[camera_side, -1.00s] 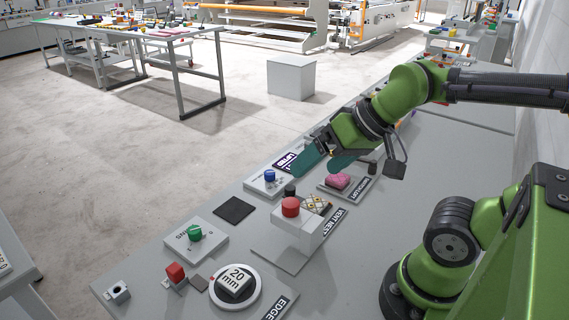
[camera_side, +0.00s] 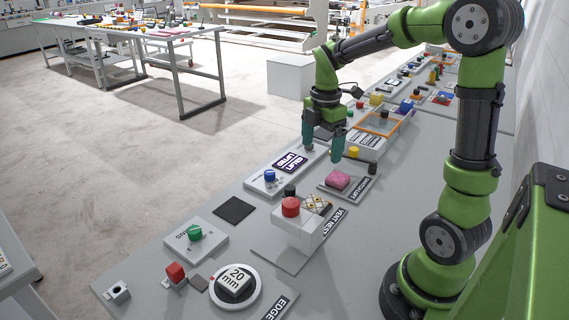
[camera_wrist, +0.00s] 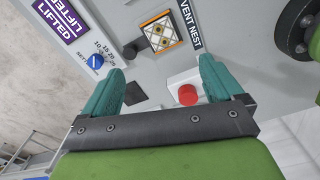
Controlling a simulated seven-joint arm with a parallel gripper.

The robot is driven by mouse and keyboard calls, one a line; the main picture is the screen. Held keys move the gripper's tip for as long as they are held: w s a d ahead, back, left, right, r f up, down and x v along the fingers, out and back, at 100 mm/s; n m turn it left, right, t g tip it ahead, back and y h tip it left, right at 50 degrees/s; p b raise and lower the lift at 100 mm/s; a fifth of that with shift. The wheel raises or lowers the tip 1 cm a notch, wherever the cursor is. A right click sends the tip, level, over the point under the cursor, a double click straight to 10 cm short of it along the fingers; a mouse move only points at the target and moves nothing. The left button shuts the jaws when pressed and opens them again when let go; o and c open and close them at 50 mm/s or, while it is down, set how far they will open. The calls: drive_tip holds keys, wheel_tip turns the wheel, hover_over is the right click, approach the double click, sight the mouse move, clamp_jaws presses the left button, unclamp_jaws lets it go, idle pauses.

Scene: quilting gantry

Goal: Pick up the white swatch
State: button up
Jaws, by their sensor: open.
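I cannot make out a plain white swatch in either view. A pale square with a dotted pattern sits at the vent nest (camera_side: 317,204); in the wrist view it shows with an orange edge (camera_wrist: 161,33). A pink padded block (camera_side: 338,180) lies on a grey plate beyond the vent nest. My gripper (camera_side: 322,153) points down in the side view, open and empty, above the bench beyond the pink block. In the wrist view its teal fingers (camera_wrist: 161,75) are spread wide with nothing between them.
A red button (camera_side: 291,207) on a white box stands in front of the vent nest. A blue knob (camera_side: 270,176) and a purple display (camera_side: 291,163) are to its left. A dark square pad (camera_side: 235,209) lies flat. An orange-framed unit (camera_side: 381,122) stands behind my gripper.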

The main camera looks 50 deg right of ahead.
drive_tip(key=n, duration=0.3)
hover_over(316, 201)
drive_tip(key=f, duration=1.1)
drive_tip(key=shift+s, duration=0.25)
drive_tip(key=shift+w+f, duration=0.15)
drive_tip(key=shift+f, duration=1.25)
drive_tip(key=shift+w+f, duration=0.1)
drive_tip(key=shift+f, duration=1.25)
drive_tip(key=c, duration=1.2)
drive_tip(key=shift+r, duration=0.15)
